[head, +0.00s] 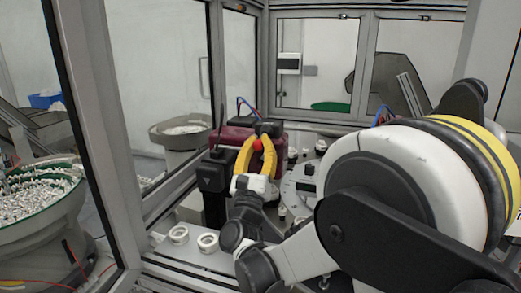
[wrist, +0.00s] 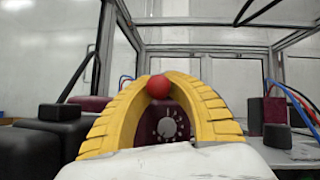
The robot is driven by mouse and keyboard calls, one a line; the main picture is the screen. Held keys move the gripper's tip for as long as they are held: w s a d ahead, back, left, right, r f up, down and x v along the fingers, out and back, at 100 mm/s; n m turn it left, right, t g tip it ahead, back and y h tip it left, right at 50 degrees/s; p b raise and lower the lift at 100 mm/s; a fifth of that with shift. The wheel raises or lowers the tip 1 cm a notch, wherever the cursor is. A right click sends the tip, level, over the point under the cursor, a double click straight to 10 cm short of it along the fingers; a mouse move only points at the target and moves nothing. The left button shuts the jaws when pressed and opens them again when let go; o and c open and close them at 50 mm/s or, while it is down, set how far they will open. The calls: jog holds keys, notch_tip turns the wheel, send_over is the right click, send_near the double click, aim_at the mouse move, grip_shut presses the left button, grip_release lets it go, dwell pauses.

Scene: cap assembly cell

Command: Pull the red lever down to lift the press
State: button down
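The red lever shows as a round red knob (wrist: 158,87); its stem is hidden. In the head view the red knob (head: 257,146) sits between the tips of my gripper's two yellow fingers (head: 257,142). In the wrist view my gripper (wrist: 159,80) has its fingers arched inward, with both tips at the knob, and looks shut on it. The press is a dark red machine body (head: 232,138) behind the knob. A round dial with pale marks (wrist: 167,125) shows on the press between the fingers.
A black box (head: 214,170) stands close left of my gripper. White ring-shaped fixtures (head: 207,242) sit on the front ledge. A round indexing plate (head: 298,183) lies to the right, partly behind my arm. Grey frame posts (head: 92,125) and clear panels enclose the cell.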

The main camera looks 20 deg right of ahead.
dwell(0.4)
jog(key=c, duration=1.2)
grip_release()
jog(key=shift+s+a, duration=0.15)
jog(key=shift+s, duration=0.1)
jog(key=shift+w, duration=0.15)
jog(key=s+a+f, duration=0.1)
jog(key=s+a, duration=0.1)
jog(key=s, duration=0.2)
jog(key=s+a+f, duration=0.1)
jog(key=s+a, duration=0.1)
jog(key=s, duration=0.3)
jog(key=s+a+f, duration=0.1)
jog(key=s+a, duration=0.2)
jog(key=s, duration=0.2)
jog(key=shift+s+a, duration=0.1)
jog(key=shift+s, duration=0.1)
